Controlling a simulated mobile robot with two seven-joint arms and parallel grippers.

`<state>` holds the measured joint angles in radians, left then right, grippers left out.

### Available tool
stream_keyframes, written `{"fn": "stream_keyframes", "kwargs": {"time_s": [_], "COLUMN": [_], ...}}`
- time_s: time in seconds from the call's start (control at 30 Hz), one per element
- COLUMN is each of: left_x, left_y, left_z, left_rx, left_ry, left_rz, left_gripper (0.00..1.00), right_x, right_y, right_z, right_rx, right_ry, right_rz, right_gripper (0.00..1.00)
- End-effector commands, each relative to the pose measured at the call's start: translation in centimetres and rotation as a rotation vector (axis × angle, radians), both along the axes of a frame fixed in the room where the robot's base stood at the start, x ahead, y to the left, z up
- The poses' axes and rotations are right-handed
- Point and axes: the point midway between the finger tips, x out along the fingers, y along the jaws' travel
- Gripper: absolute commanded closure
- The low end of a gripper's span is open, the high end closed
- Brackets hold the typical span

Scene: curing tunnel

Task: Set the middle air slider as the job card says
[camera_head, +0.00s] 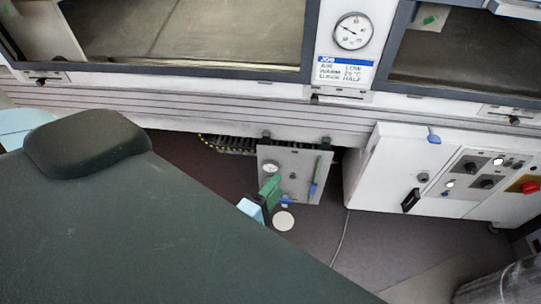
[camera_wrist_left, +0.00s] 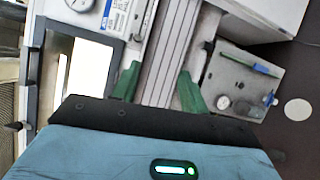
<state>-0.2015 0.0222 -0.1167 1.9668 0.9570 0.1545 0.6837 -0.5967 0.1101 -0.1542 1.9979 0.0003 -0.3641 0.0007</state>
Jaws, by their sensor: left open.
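The job card (camera_head: 342,71) is on the white tunnel front, below the round gauge (camera_head: 352,31). Its lines seem to read AIR LOW, WARM 25 °C and a last line ending in HALF. The middle air slider (camera_head: 340,95) is a narrow plate right under the card, with a dark knob (camera_head: 315,98) near its left end. In the left wrist view the card (camera_wrist_left: 115,17) shows at the top. My left gripper (camera_head: 270,187) is open and empty, below the slider and apart from it. Its green fingers (camera_wrist_left: 158,88) show in the wrist view. My right gripper is not in view.
Similar sliders sit at the left (camera_head: 40,78) and right (camera_head: 503,115). A grey panel (camera_head: 305,165) with a small gauge and a blue-green handle hangs below the ribbed front. A white control cabinet (camera_head: 385,170) with knobs and a red button (camera_head: 528,187) stands right.

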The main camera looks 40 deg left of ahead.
Motion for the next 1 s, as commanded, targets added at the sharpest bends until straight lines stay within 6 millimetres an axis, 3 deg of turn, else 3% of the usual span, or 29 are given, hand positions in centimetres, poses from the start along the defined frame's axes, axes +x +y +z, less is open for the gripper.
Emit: {"fn": "stream_keyframes", "kwargs": {"time_s": [0.57,0.67,0.77,1.0], "left_x": [-0.4,-2.4,-5.6,-14.9], "left_y": [-0.2,-1.3,-2.5,-3.2], "left_z": [-0.4,-2.1,-5.0,-11.9], "left_rx": [0.035,0.240,0.537,1.227], "left_ry": [0.013,0.079,0.170,0.362], "left_rz": [-0.012,-0.089,-0.212,-0.572], "left_gripper": [0.56,0.56,0.56,0.56], "right_x": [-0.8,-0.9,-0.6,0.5], "right_y": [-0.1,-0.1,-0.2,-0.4], "right_z": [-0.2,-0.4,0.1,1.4], "right_rx": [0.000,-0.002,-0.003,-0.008], "right_ry": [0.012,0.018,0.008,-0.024], "right_rz": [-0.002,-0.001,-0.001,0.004], "right_gripper": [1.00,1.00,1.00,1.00]}}
